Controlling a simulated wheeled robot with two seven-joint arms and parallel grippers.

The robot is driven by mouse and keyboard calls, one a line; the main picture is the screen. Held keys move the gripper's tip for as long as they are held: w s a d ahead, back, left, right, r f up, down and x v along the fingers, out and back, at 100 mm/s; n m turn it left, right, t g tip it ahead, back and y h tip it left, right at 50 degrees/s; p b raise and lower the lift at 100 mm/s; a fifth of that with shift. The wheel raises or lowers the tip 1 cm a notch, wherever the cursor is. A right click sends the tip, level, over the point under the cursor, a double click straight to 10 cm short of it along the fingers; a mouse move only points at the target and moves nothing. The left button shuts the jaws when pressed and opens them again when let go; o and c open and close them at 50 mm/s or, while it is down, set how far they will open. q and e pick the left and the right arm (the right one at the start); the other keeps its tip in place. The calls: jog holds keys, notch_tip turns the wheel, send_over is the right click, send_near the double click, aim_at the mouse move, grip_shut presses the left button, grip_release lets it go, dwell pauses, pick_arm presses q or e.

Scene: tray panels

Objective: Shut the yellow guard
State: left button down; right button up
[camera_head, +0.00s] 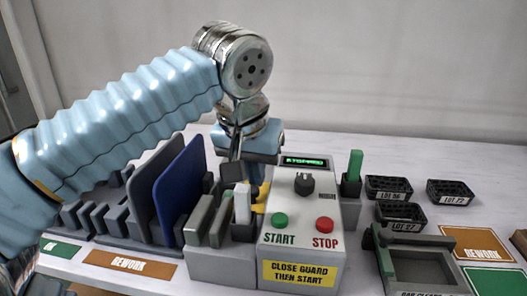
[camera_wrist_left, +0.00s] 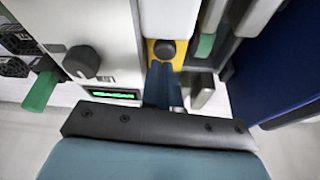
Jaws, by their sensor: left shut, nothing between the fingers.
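The yellow guard (camera_head: 261,191) shows only as small patches beside the control box (camera_head: 301,243), mostly hidden behind grey parts and my gripper. In the left wrist view the yellow guard (camera_wrist_left: 154,56) is a strip with a dark round knob (camera_wrist_left: 165,50) on it. My left gripper (camera_head: 257,192) points down at the guard. Its blue fingers (camera_wrist_left: 162,68) are shut and empty, with their tips close to the knob. I cannot tell whether they touch it, or how far the guard is open. My right gripper is not in view.
The control box has a green START button (camera_head: 280,220), a red STOP button (camera_head: 324,224), a dark dial (camera_head: 304,183) and a lit display (camera_head: 303,161). Black trays (camera_head: 389,187) and a grey fixture (camera_head: 421,264) are at right.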

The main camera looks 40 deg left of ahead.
pick_arm(q)
jog(key=shift+s+d+f, duration=0.1)
jog(key=shift+s+d, duration=0.05)
jog(key=shift+s, duration=0.05)
jog(key=p+v, duration=0.1)
jog(key=v, duration=1.2)
jog(key=shift+r+p, duration=0.4)
jog(key=shift+r, duration=0.1)
